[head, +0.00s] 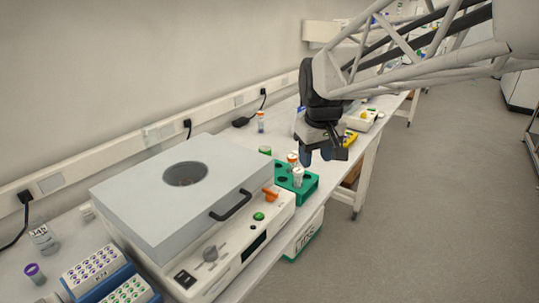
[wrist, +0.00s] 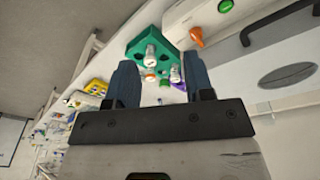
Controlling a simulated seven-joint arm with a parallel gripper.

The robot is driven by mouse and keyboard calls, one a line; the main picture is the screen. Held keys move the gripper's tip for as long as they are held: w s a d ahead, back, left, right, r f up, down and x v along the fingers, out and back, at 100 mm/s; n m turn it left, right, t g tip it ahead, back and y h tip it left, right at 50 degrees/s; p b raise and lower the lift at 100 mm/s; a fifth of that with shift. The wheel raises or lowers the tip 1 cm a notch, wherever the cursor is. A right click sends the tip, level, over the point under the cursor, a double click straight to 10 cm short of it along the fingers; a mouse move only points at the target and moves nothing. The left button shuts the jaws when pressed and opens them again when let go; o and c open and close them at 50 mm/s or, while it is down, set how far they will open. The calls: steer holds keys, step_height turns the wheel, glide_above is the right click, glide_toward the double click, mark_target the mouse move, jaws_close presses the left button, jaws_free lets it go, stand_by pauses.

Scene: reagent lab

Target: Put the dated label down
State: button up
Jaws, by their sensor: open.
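My gripper (head: 320,158) hangs above the bench edge, just past the green rack (head: 309,188). In the wrist view the two dark blue fingers of my gripper (wrist: 162,78) stand apart, with nothing held between them. The green rack (wrist: 139,43) shows beyond the fingertips, with white-capped vials in it. I cannot make out a loose dated label in either view; one on the bench behind my gripper would be hidden.
A grey centrifuge (head: 130,190) with a black handle fills the near bench, left of the rack. Tube racks (head: 125,292) stand at the lower left. A white bin (head: 305,238) stands below the bench. A yellow item (head: 350,137) lies beyond my gripper. Floor at right is clear.

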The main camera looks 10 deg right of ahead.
steer(key=s+f+m, duration=0.1)
steer(key=s+f, duration=0.2)
steer(key=s, duration=0.7)
steer(key=s+a+f+m, duration=0.1)
steer(key=s+f+m, duration=0.1)
steer(key=s, duration=0.8)
steer(key=shift+s+a+f+t, duration=0.3)
steer(key=shift+s+f+t, duration=0.1)
steer(key=shift+f, duration=0.3)
steer(key=shift+o, duration=0.5)
steer(key=shift+w, duration=0.2)
